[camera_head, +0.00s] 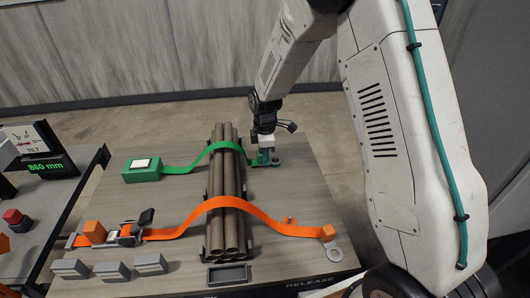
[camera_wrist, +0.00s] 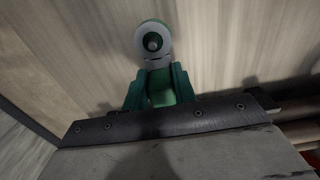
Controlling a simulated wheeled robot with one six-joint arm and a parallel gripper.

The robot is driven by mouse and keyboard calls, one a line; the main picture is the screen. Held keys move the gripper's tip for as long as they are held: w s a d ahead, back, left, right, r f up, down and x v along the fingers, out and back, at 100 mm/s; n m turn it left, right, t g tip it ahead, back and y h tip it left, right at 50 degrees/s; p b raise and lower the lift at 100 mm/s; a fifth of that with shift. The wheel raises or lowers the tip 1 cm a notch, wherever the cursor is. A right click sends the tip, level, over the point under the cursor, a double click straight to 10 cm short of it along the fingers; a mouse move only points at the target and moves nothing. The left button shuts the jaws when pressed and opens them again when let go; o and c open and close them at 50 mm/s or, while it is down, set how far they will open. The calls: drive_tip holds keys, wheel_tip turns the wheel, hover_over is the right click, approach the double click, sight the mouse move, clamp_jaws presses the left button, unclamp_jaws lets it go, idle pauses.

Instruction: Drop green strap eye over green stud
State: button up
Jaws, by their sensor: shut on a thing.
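The green strap (camera_head: 185,168) runs from a green box (camera_head: 140,174) on the left, over the brown pipes, to my gripper (camera_head: 265,156). In the wrist view my gripper (camera_wrist: 159,86) has its two fingers shut on the green end block (camera_wrist: 162,97) of the strap. The grey ring of the green strap eye (camera_wrist: 142,60) sticks out beyond the fingers. The tip of the green stud (camera_wrist: 152,43) shows inside the ring's hole, with green behind the ring. I cannot tell how far down the ring sits on the stud.
A bundle of brown pipes (camera_head: 228,195) lies along the middle of the board. An orange strap (camera_head: 265,222) crosses it nearer, its loose grey eye (camera_head: 334,254) at the right. A small orange stud (camera_head: 290,220) stands nearby. Grey blocks (camera_head: 110,270) line the front left.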

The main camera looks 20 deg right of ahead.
drive_tip(key=shift+f, duration=0.15)
drive_tip(key=o, duration=1.1)
drive_tip(key=shift+c, duration=0.2)
wheel_tip(320, 180, up, 8)
drive_tip(key=shift+f, duration=0.1)
